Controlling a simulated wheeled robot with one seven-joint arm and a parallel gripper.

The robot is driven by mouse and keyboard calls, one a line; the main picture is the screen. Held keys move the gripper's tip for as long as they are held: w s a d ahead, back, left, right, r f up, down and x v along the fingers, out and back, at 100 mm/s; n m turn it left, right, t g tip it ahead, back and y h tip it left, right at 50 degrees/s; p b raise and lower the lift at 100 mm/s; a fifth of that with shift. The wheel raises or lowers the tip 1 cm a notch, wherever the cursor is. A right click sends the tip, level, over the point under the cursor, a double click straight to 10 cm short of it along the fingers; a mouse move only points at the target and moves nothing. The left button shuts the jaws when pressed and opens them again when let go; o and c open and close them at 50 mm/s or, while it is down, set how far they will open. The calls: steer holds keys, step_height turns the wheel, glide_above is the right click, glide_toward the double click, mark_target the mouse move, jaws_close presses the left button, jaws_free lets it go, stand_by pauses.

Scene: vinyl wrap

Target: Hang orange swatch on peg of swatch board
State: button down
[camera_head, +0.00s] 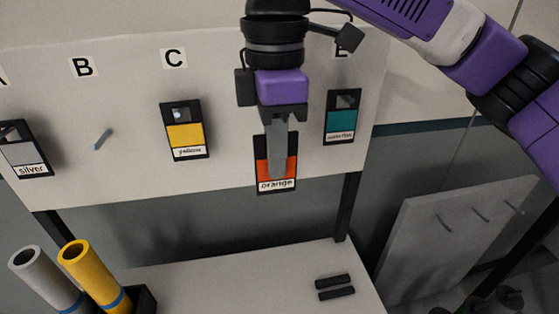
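The orange swatch (261,175) is a dark card with an orange panel and an "orange" label. It appears upright in front of the swatch board (225,95), lower than the hanging swatches, its bottom edge overlapping the board's lower edge. My gripper (277,176) points down over its middle; the fingers line up as one grey strip and appear shut on the card. The swatch's upper middle is hidden by the fingers. A bare peg (103,138) sticks out under letter B. The board between C and E, with any peg there, is hidden behind my gripper.
A silver swatch (24,152), yellow swatch (186,135) and teal swatch (342,120) hang on the board. Grey (40,275) and yellow (90,272) rolls stand lower left. Two black bars (335,288) lie on the table (240,285). A pegged panel (445,250) leans at right.

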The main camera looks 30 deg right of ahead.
steer(key=shift+w+d+b, duration=0.2)
steer(key=shift+w+d, duration=0.2)
steer(key=shift+w, duration=0.6)
steer(key=shift+w+d+b, duration=0.15)
steer(key=shift+w+d, duration=0.25)
steer(key=shift+w, duration=0.6)
steer(key=shift+w+d+b, duration=0.2)
steer(key=shift+w+d, duration=0.2)
steer(key=shift+w, duration=0.6)
steer(key=shift+w+d+f+p, duration=0.2)
steer(key=shift+w+f+p, duration=0.15)
steer(key=shift+p, duration=0.25)
steer(key=shift+w+f, duration=0.1)
steer(key=shift+f, duration=0.25)
steer(key=c, duration=1.5)
jaws_free()
steer(key=shift+c, duration=0.2)
step_height(320, 180, up, 9)
steer(key=s+a+g, duration=0.1)
steer(key=s, duration=0.1)
steer(key=shift+s+n+y, duration=0.25)
steer(key=shift+n+y, duration=0.05)
steer(key=shift+r, duration=0.25)
